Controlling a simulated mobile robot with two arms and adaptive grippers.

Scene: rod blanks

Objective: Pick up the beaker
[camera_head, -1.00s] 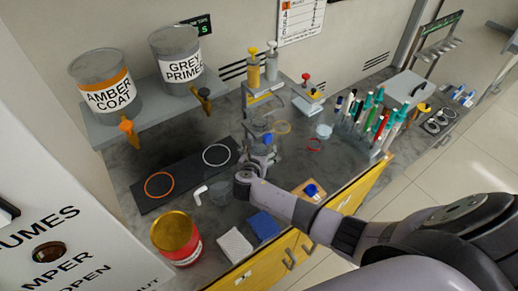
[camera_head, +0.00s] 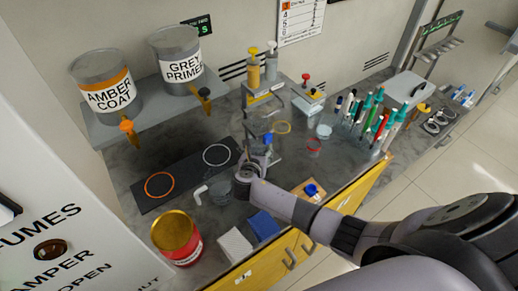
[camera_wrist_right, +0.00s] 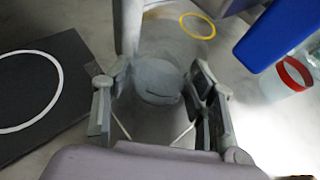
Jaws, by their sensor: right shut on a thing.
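My right gripper (camera_head: 262,150) is over the grey bench, to the right of the dark mat. In the right wrist view its two dark fingers (camera_wrist_right: 155,115) stand on either side of a clear, greyish beaker (camera_wrist_right: 158,80) and are shut on it. The beaker looks upright; its outline is faint against the bench. In the head view the gripper and wrist partly hide it. I cannot tell whether its base touches the bench. My left gripper is not in view.
The dark mat (camera_head: 187,177) bears an orange and a white ring. A yellow ring (camera_head: 282,128) and a clear vessel with a red ring (camera_head: 314,146) are to the gripper's right. Another clear vessel (camera_head: 219,190), a red can (camera_head: 176,240) and a marker rack (camera_head: 372,128) stand nearby.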

